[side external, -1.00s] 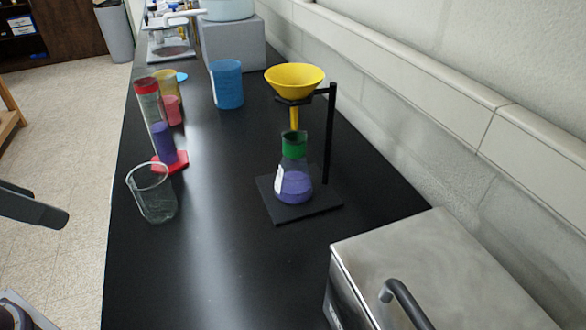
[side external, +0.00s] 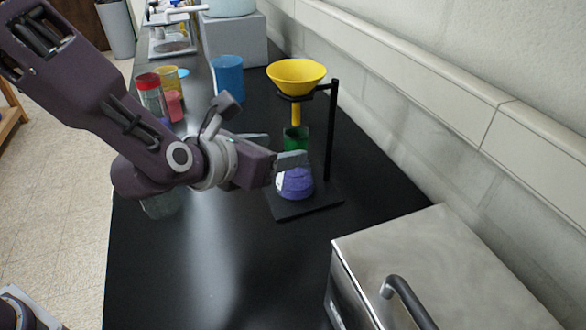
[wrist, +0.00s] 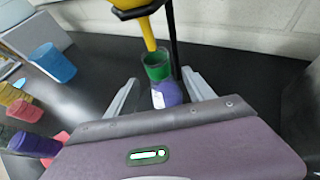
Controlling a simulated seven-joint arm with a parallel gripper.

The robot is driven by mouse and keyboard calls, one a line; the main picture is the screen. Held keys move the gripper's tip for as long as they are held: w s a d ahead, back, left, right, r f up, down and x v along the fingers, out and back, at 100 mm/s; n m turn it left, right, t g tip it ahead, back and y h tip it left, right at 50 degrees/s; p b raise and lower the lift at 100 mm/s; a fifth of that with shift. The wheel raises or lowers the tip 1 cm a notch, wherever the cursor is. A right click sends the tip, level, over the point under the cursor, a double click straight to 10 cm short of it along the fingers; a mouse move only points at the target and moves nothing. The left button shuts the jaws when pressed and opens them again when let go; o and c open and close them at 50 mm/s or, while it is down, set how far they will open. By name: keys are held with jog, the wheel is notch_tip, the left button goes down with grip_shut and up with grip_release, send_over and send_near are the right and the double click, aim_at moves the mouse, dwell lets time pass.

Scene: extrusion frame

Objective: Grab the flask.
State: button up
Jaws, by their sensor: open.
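The flask (side external: 296,184) holds purple liquid and has a green neck. It stands upright on the black stand base (side external: 322,203), under a yellow funnel (side external: 296,76) whose stem reaches down to the neck. My gripper (side external: 281,148) is open at the flask's neck height, with one finger on the near side partly covering it. In the wrist view the flask (wrist: 166,94) shows between the two spread fingers (wrist: 159,98), and I see a gap on each side of it. I cannot tell how far the fingers reach past it.
The stand's black upright rod (side external: 331,130) rises just behind the flask. A blue beaker (side external: 228,77) stands farther back. A metal box (side external: 440,270) is at the front right. A glass beaker and a cylinder are partly hidden behind my arm.

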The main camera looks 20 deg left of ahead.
aim_at(289, 147)
jog(key=x, duration=0.7)
jog(key=shift+a, duration=0.1)
grip_shut()
